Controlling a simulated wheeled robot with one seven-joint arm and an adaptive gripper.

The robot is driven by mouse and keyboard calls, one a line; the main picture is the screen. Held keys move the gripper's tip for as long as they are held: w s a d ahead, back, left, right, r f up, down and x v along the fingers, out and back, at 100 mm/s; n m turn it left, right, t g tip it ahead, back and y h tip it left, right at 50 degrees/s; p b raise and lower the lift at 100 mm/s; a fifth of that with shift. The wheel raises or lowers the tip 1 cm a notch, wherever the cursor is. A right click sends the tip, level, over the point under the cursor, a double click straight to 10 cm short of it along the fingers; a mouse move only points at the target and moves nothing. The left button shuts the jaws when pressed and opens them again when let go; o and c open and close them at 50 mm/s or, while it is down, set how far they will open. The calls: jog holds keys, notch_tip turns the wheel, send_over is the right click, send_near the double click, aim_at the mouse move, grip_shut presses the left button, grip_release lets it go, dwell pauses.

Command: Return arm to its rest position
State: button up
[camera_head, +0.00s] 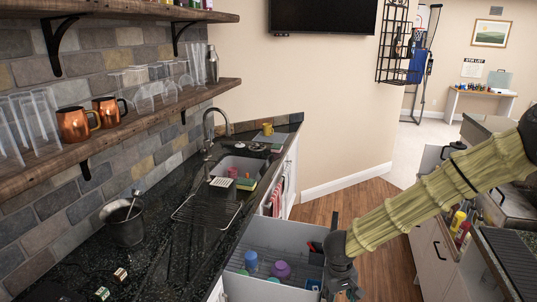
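My arm, with a yellow-green ribbed cover, reaches in from the right edge. Its end, my gripper (340,285), is low in the picture, at the right side of an open grey drawer (265,232). The gripper is dark and points down, cut off by the bottom edge. Its fingers are not clear, so I cannot tell whether it is open, shut, or touching the drawer. Inside the drawer are a blue cup (251,261), a purple item (281,270) and other small things.
A dark counter (160,240) on the left holds a black bucket (124,222), a drying rack (205,208) and a sink (238,166). Shelves with glasses and copper mugs (74,124) hang above. Open drawers with bottles (460,222) stand at the right. Wood floor (345,200) shows between.

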jog(key=s+d+f+m+t+h+b, duration=0.1)
jog(key=s+f+b, duration=0.1)
jog(key=s+f, duration=0.55)
jog(key=s+d+f+t+b, duration=0.15)
jog(key=s+f, duration=0.35)
jog(key=f, duration=0.6)
jog(key=s+f+g+y+b, duration=0.1)
jog(key=s+f, duration=0.2)
jog(key=s, duration=0.7)
jog(key=s+a+f+m+g+y+b, duration=0.1)
jog(key=s+f, duration=0.3)
jog(key=s, duration=0.6)
jog(key=shift+s+g+y+b, duration=0.3)
jog(key=shift+g+y+b, duration=0.1)
jog(key=shift+g+b, duration=0.15)
jog(key=shift+a+f, duration=0.1)
jog(key=shift+c, duration=1.1)
jog(key=shift+w+a, duration=0.1)
